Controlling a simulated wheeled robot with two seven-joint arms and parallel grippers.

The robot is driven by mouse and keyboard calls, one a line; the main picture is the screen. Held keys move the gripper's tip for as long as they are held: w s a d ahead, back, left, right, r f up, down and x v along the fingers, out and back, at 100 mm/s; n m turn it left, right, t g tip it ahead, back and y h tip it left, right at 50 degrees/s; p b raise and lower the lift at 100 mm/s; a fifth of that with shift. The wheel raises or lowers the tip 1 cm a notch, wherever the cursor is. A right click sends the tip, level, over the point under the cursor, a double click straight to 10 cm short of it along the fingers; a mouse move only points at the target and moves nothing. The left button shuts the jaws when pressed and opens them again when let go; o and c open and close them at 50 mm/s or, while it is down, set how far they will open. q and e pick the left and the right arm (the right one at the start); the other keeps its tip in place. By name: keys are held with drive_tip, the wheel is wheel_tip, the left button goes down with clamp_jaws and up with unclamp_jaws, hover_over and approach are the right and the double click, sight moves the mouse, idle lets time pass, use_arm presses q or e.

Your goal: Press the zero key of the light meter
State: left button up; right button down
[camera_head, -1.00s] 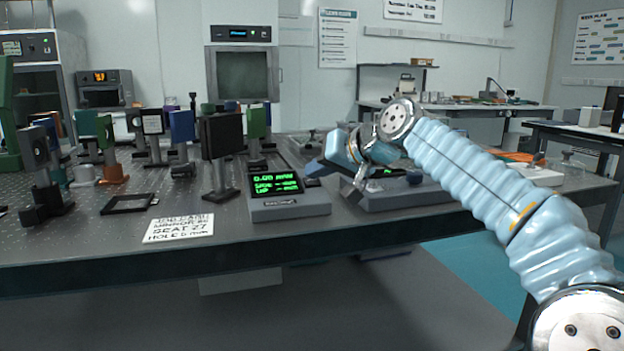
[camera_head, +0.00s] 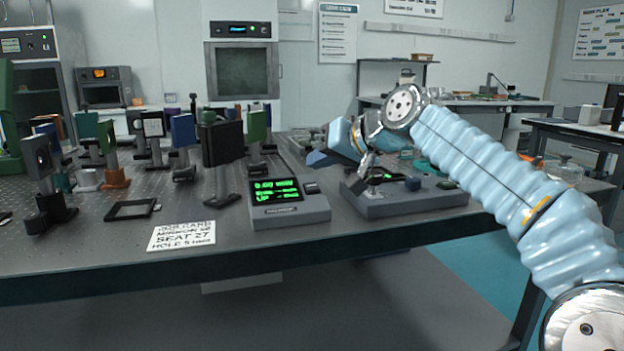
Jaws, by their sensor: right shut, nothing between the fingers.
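A grey light meter (camera_head: 291,215) with a lit green display stands near the front edge of the optical table. A small dark key (camera_head: 311,187) shows on its sloped top, right of the display. The display's small text is too blurred to read surely. My right gripper (camera_head: 317,159) is shut and empty. Its tips point left and appear above and behind the key in the picture, with a visible gap from it. My left gripper is not in view.
A second grey box (camera_head: 405,204) with controls stands right of the meter, below my right arm. Mounted optics, including a dark square plate (camera_head: 222,142), stand left. A black frame (camera_head: 131,210) and a job card (camera_head: 182,236) lie near the table's front edge.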

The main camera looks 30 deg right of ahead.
drive_tip(key=shift+s+a+r+p, duration=0.1)
drive_tip(key=shift+s+r+p, duration=0.1)
drive_tip(key=shift+r+p, duration=0.3)
drive_tip(key=shift+s+a+r+p, duration=0.1)
drive_tip(key=shift+s+r+p, duration=0.1)
drive_tip(key=shift+r, duration=0.5)
drive_tip(key=shift+d, duration=0.1)
